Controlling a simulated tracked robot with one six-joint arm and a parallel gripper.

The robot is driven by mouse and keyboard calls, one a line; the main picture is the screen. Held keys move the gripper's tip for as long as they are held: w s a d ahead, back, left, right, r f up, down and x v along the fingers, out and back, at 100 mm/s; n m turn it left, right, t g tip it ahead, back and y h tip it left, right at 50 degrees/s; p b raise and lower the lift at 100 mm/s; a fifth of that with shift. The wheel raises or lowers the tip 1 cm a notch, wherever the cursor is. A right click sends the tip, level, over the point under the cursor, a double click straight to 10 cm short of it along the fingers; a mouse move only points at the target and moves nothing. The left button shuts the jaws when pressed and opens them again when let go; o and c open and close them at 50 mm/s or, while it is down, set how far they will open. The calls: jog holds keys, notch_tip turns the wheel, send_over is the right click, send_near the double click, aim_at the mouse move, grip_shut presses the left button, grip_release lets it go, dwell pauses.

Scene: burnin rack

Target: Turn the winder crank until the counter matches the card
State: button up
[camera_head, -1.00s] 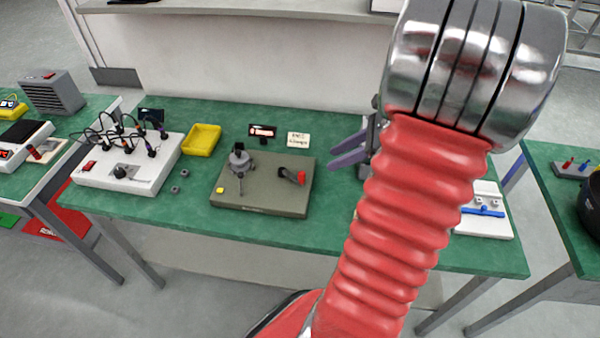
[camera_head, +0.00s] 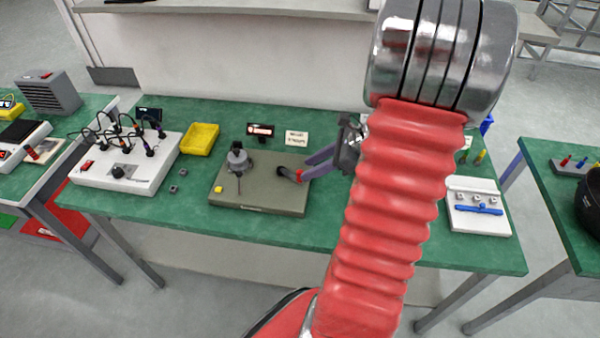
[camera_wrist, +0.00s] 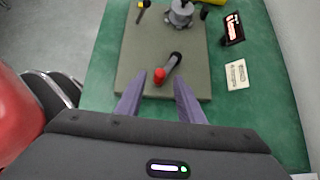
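The winder is a grey-olive box (camera_head: 262,197) on the green table, with a grey spindle (camera_head: 238,160) at its left. Its dark crank (camera_head: 285,172) has a red knob, which shows clearly in the wrist view (camera_wrist: 160,76). My gripper (camera_head: 304,170) is open, its two purple-grey fingers reaching in from the right at the crank. In the wrist view the fingertips (camera_wrist: 160,82) lie on either side of the knob, with gaps visible. The counter (camera_head: 260,130) is a dark display with lit red-white digits, too small to read. The cream card (camera_head: 297,138) beside it is also unreadable.
A yellow tray (camera_head: 200,139) and a white box with black cables (camera_head: 120,172) stand left of the winder. A white panel with a blue bar (camera_head: 478,220) lies at the right. My red arm covers the table between. Bare table lies in front of the winder.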

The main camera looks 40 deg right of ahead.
aim_at(302, 171)
jog(key=shift+x, duration=2.6)
jog(key=shift+c, duration=0.3)
grip_shut()
